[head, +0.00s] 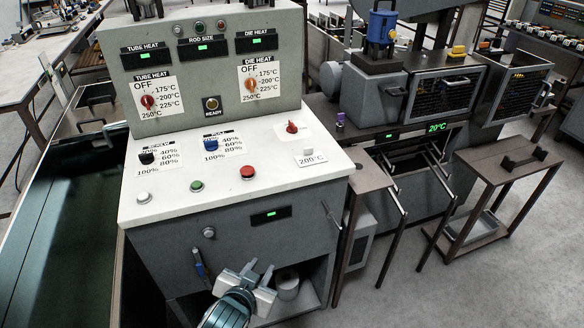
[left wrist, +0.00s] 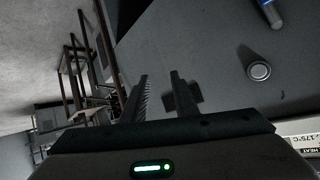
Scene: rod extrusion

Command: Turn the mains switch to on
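No control that I can read is labelled mains. A round silver knob (head: 208,232) is on the grey front panel of the console (head: 160,245); a similar knob (left wrist: 258,70) shows in the left wrist view, right of the fingers. A red rotary knob (head: 292,127) sits on a white plate on the console top, its label unreadable. My left gripper (head: 247,278) is low in front of the console, below and right of the silver knob. In the left wrist view its fingers (left wrist: 159,76) are apart with nothing between them. My right gripper is out of view.
A blue-handled tool (head: 198,262) is at the front panel, left of my left gripper. A white roll (head: 287,285) sits in the open shelf behind it. Green (head: 196,186) and red (head: 247,172) buttons are on the top. Brown-framed stands (head: 500,165) are to the right.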

